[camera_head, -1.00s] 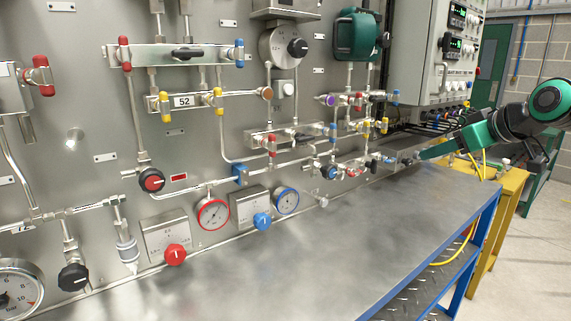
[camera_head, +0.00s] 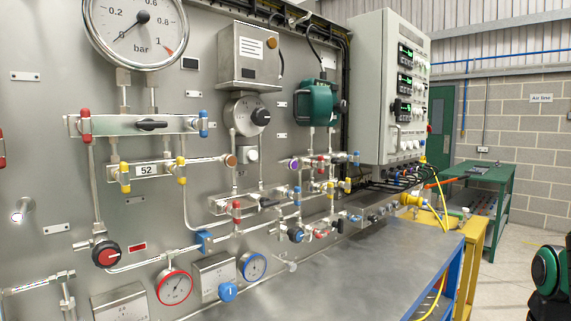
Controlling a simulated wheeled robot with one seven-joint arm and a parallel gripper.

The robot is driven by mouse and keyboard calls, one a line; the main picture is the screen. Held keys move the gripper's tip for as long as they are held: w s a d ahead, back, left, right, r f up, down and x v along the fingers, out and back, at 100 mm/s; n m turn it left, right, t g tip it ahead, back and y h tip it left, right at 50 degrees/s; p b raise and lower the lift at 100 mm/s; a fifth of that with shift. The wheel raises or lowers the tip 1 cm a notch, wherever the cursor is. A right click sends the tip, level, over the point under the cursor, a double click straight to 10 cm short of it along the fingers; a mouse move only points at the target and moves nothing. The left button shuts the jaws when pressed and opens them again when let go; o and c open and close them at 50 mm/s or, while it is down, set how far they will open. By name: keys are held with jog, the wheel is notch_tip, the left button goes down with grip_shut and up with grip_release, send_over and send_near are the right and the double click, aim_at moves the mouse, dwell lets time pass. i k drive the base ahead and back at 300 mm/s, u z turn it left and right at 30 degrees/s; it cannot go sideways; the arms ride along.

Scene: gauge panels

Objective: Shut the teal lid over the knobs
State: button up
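A dark teal box-shaped piece (camera_head: 314,103) is mounted on the upper part of the steel panel, left of the grey cabinet. It is the only teal piece I see on the panel. I cannot tell whether it is a hinged lid. A dark knob (camera_head: 342,107) shows at its right side, and thin pipes run down below it. Whatever lies behind the teal piece is hidden. Part of my arm shows at the lower right edge. My gripper is out of view.
A grey control cabinet (camera_head: 382,85) with displays stands right of the panel. The metal bench (camera_head: 340,275) below is clear. Valves and gauges crowd the panel at left. A yellow stand (camera_head: 470,245) and green table (camera_head: 497,180) stand beyond, with open floor at right.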

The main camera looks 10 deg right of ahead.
aim_at(313, 105)
jog(key=z, duration=0.6)
jog(key=k, duration=1.55)
jog(key=u, duration=0.65)
jog(key=i, duration=1)
jog(key=z, duration=0.05)
